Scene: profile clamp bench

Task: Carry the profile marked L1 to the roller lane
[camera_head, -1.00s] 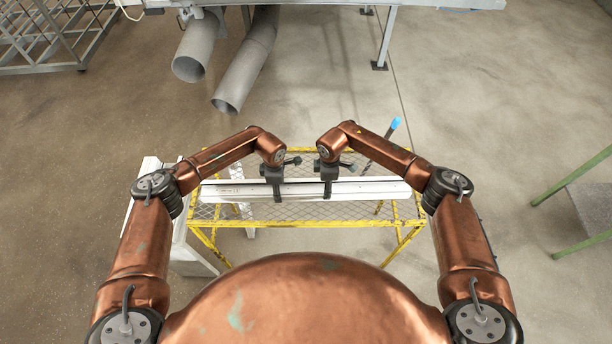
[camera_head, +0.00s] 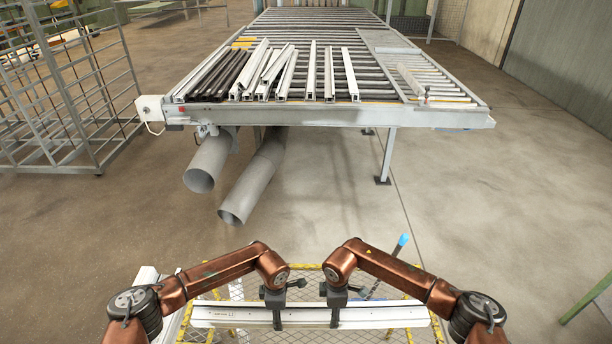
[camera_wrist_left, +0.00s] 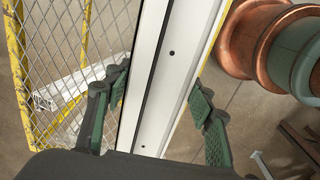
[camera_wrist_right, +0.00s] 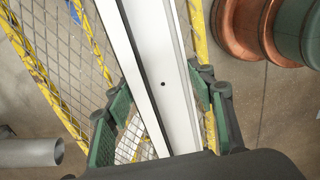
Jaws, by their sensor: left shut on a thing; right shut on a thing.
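The long white profile (camera_head: 240,316) with a small dark label near its left end lies crosswise at the bottom of the head view. My left gripper (camera_head: 277,318) is shut on it left of the middle. My right gripper (camera_head: 335,315) is shut on it right of the middle. The wrist views show the profile running between the green-padded fingers of each hand (camera_wrist_left: 155,110) (camera_wrist_right: 163,112). The roller lane (camera_head: 320,38) stands ahead, with several white and dark profiles on its front part. Whether the held profile touches the stand beneath is unclear.
A yellow-framed mesh stand (camera_head: 310,269) is beneath the profile. Two grey pipes (camera_head: 250,180) lie under the lane's left part. A metal cage rack (camera_head: 75,100) stands at left, a green-framed object (camera_head: 585,300) at right. The floor before the lane is open.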

